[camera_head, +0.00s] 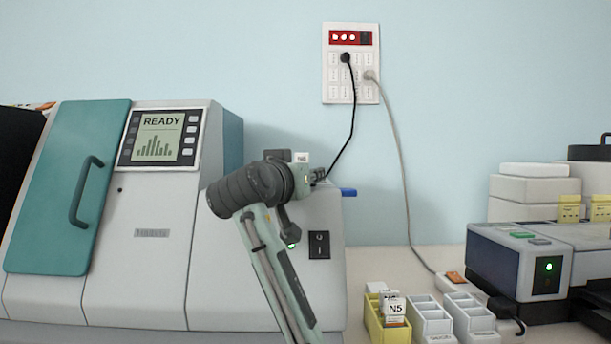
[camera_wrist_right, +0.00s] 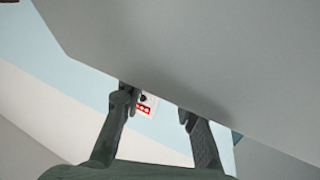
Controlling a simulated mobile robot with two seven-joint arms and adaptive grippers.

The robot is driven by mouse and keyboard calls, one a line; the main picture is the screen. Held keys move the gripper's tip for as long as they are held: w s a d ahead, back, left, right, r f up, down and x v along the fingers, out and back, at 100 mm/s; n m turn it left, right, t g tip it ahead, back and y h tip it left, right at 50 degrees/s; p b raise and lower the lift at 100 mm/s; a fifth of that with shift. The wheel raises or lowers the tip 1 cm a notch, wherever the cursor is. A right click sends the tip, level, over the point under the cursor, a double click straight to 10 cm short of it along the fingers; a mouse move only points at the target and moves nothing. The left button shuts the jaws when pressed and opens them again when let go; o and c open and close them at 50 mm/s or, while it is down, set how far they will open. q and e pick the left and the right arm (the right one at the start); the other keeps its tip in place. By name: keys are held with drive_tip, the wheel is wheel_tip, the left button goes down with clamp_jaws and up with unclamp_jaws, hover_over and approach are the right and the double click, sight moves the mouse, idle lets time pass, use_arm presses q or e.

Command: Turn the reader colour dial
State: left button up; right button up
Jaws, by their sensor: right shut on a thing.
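The large white machine (camera_head: 160,255) with a teal door stands at the left, its screen (camera_head: 158,136) reading READY. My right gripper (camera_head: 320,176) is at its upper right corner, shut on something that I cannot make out. The colour dial cannot be made out in either view; my gripper and wrist hide part of that corner. In the right wrist view the two fingers (camera_wrist_right: 157,108) reach the edge of a large grey surface (camera_wrist_right: 215,65), and what lies between their tips is hidden. My left gripper is out of view.
A black switch (camera_head: 319,245) sits below. Yellow and white racks (camera_head: 430,318) stand on the counter, with a dark device (camera_head: 520,260) at right. Cables hang from the wall socket (camera_head: 351,85).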

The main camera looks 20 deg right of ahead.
drive_tip(key=shift+f, duration=0.1)
drive_tip(key=o, duration=1.2)
drive_tip(key=v, duration=1.2)
drive_tip(key=shift+d, duration=0.1)
